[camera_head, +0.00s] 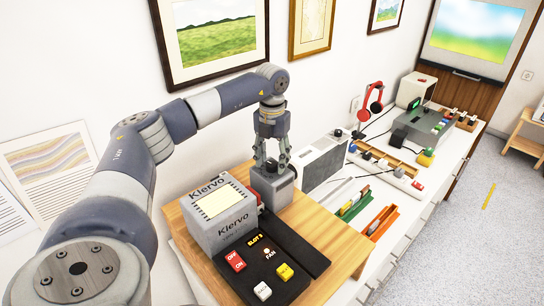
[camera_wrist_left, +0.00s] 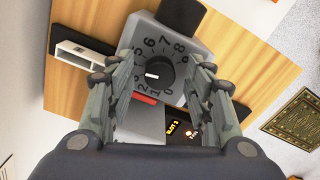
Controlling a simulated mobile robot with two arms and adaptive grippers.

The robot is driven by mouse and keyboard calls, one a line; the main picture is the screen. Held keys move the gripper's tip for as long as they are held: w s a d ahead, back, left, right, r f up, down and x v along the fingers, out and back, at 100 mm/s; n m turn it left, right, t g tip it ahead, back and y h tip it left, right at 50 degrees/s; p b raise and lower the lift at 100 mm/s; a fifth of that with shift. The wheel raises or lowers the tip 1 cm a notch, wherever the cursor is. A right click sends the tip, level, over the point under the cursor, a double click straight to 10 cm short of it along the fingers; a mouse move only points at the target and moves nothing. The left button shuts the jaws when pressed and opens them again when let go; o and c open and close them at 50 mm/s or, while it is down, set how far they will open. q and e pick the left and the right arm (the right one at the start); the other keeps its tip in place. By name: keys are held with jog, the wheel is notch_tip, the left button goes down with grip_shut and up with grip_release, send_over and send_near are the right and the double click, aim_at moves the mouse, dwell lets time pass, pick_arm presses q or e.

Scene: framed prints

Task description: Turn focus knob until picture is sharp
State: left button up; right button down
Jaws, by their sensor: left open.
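The focus knob (camera_wrist_left: 155,74) is a round black dial with a white mark, on a grey housing with a ring of numbers. In the head view the grey housing (camera_head: 271,190) stands on the wooden board, and its dial is largely hidden by the fingers. My left gripper (camera_head: 271,164) is open and points down over it. In the wrist view the fingers (camera_wrist_left: 160,68) spread on either side of the knob, with gaps; no contact shows. The picture on the screen (camera_head: 472,32) at the far right is blurred, with blue above and green below. My right gripper is out of view.
A grey Kiervo box (camera_head: 219,211) stands left of the housing. A black panel (camera_head: 258,264) with a red switch and yellow and white buttons lies in front. Several devices and a red headphone stand (camera_head: 372,101) line the white counter. Framed prints hang behind.

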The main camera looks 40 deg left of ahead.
pick_arm(q)
jog(key=shift+f, duration=0.2)
jog(key=c, duration=1.1)
jog(key=shift+o, duration=0.2)
